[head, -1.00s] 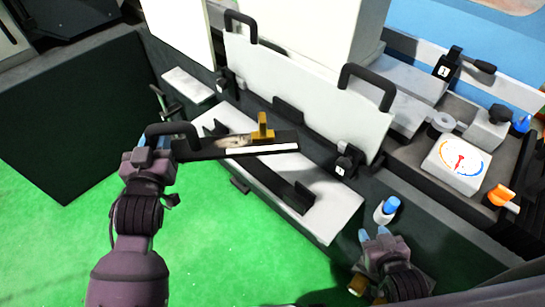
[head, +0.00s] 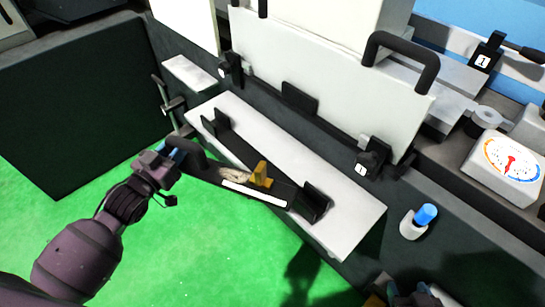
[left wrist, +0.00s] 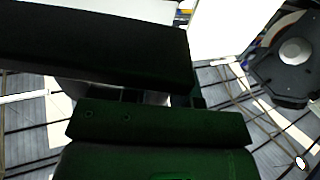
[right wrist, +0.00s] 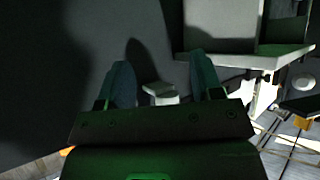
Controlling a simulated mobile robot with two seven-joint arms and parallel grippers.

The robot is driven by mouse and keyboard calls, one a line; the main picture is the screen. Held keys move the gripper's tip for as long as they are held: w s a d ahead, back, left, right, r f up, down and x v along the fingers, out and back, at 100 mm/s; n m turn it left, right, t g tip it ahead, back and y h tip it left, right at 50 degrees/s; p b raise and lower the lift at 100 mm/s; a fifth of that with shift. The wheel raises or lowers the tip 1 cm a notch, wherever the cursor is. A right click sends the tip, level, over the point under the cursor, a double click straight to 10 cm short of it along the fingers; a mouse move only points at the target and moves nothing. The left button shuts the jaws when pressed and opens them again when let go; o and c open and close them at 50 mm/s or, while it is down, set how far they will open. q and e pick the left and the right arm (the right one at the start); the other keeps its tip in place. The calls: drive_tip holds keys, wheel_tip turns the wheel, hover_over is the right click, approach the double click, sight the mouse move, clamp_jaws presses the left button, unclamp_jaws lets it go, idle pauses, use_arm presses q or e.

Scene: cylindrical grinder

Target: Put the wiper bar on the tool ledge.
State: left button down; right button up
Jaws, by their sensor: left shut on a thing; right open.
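The wiper bar (head: 220,179) is a long black bar with a loop handle at its left end, a white strip and an upright yellow piece. My left gripper (head: 182,150) is shut on the handle end, and the bar slants down to the right. A black bar fills the upper left of the left wrist view (left wrist: 90,50). The tool ledge (head: 345,215) is a pale shelf with two black brackets. The wiper bar overlaps its front edge and right bracket (head: 312,202); contact cannot be told. My right gripper (right wrist: 163,85) is open, mostly cut off at the bottom of the head view.
A white panel (head: 330,85) with black handles stands behind the ledge. A dial gauge (head: 505,165) sits at the far right. A dark green panel (head: 80,110) stands at left; green floor is clear in front.

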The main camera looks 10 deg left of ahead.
use_arm(q)
wheel_tip(320, 180, down, 3)
drive_tip(key=a, duration=0.2)
drive_tip(key=b, duration=0.3)
hover_over(237, 143)
drive_tip(key=shift+f+b, duration=0.35)
drive_tip(key=shift+f, duration=0.2)
drive_tip(key=shift+s+a+f, duration=0.1)
drive_tip(key=shift+f, duration=0.25)
wheel_tip(237, 143, down, 5)
drive_tip(key=shift+r+b, duration=0.15)
drive_tip(key=shift+b, duration=0.7)
drive_tip(key=shift+f, duration=0.2)
drive_tip(key=shift+w+r, duration=0.15)
drive_tip(key=shift+w, duration=0.05)
drive_tip(key=c, duration=0.9)
unclamp_jaws()
drive_tip(key=shift+s+f, duration=0.1)
drive_tip(key=shift+f, duration=0.1)
drive_tip(key=shift+c, duration=0.2)
drive_tip(key=shift+o, duration=0.2)
use_arm(e)
wheel_tip(237, 143, down, 6)
drive_tip(key=s+g, duration=0.1)
drive_tip(key=shift+f, duration=0.2)
